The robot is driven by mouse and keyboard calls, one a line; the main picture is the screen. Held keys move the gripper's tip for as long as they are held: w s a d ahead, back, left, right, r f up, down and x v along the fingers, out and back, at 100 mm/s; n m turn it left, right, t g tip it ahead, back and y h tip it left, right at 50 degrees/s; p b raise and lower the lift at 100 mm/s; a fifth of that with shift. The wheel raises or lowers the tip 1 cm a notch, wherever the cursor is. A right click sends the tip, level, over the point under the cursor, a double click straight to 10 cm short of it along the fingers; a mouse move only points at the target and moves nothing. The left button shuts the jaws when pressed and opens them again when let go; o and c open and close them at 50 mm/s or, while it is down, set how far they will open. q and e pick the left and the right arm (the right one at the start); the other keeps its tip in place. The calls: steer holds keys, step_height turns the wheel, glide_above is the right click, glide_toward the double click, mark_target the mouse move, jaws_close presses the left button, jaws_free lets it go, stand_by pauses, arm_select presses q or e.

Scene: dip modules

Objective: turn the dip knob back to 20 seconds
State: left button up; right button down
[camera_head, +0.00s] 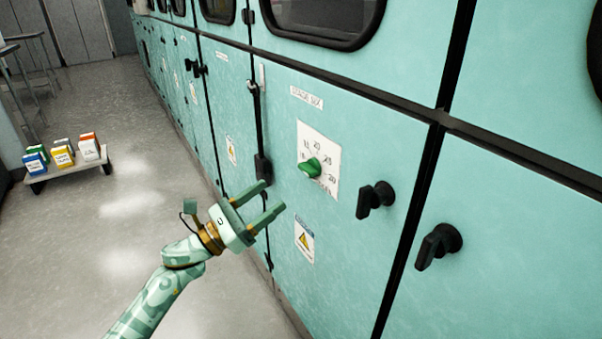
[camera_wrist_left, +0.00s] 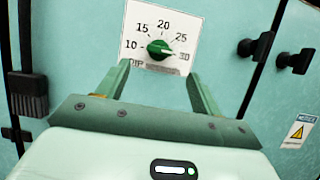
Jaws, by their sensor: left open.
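The green dip knob (camera_head: 310,167) sits on a white dial plate (camera_head: 329,147) on the teal cabinet front. In the left wrist view the knob (camera_wrist_left: 158,49) shows on the plate (camera_wrist_left: 148,21), marked 10, 15, 20, 25 and 30. Its pointer appears turned to the right, towards 30. My left gripper (camera_head: 274,196) is open and empty, in front of the panel, below and left of the knob and apart from it. In the wrist view its fingers (camera_wrist_left: 157,72) point up towards the dial, with the knob between and beyond their tips. My right gripper is not in view.
Black handles (camera_head: 375,199) and (camera_head: 438,246) stick out from the cabinet right of the dial. A black latch (camera_head: 263,168) is left of it. A warning label (camera_head: 304,240) is below. A low cart (camera_head: 66,172) with several coloured boxes stands on the open floor.

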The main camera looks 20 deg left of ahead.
mark_target(303, 171)
arm_select(q)
steer(key=x, duration=0.9)
steer(key=shift+w+d+r+b, duration=0.1)
steer(key=shift+w+d+b, duration=0.15)
steer(key=shift+b, duration=0.1)
steer(key=shift+c, duration=0.4)
steer(key=c, duration=0.9)
